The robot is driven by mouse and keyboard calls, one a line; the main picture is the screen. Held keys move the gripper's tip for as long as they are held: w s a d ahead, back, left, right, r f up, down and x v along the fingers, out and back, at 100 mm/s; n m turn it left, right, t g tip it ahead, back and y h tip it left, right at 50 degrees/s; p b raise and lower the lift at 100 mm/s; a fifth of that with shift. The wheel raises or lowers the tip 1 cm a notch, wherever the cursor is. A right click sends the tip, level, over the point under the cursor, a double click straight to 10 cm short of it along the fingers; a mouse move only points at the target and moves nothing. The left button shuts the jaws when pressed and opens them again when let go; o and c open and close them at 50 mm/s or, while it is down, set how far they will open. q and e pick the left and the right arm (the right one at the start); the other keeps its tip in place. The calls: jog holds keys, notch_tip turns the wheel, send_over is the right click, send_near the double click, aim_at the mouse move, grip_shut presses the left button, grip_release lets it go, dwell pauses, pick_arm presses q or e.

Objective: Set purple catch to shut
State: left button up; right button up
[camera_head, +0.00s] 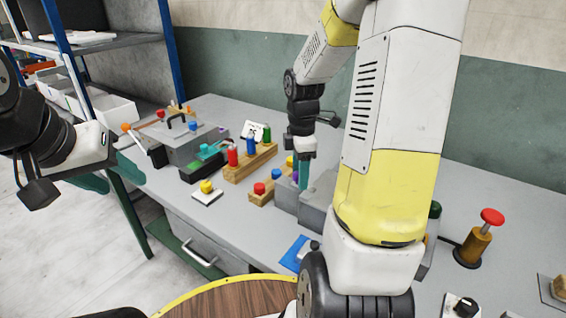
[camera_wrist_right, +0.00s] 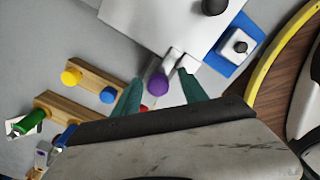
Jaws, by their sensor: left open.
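The purple catch (camera_wrist_right: 159,84) shows as a round purple knob beside the edge of a pale grey box (camera_wrist_right: 150,18) in the right wrist view. Light metal pieces lie between knob and box. My right gripper (camera_wrist_right: 158,93) is open, with one teal finger on each side of the knob; I cannot tell whether they touch it. In the head view my right gripper (camera_head: 303,176) points down at the grey box (camera_head: 284,198), and only a sliver of purple (camera_head: 295,177) shows beside it. My left gripper (camera_head: 112,162) is open and empty, off the table's left side.
Wooden blocks with coloured knobs (camera_head: 250,162) and a grey press with a black handle (camera_head: 185,148) stand left of my right gripper. A blue plate (camera_head: 295,254) lies in front of the box. A red button on a post (camera_head: 480,238) stands right. My right arm hides part of the table.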

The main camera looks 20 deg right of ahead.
jog(key=shift+a, duration=0.1)
notch_tip(320, 180, up, 7)
jog(key=shift+f, duration=0.1)
jog(key=shift+r, duration=0.5)
jog(key=shift+r, duration=0.1)
jog(key=s+a+r+m+t+y, duration=0.1)
jog(key=s+a+r+m+t, duration=0.2)
jog(key=s+m, duration=0.4)
jog(key=s+a+r+m+t+y, duration=0.1)
jog(key=s+a+r+m+t, duration=0.2)
jog(key=m, duration=0.6)
jog(key=shift+s+a+r, duration=1.3)
jog(key=shift+s+a, duration=0.25)
jog(key=shift+s, duration=0.6)
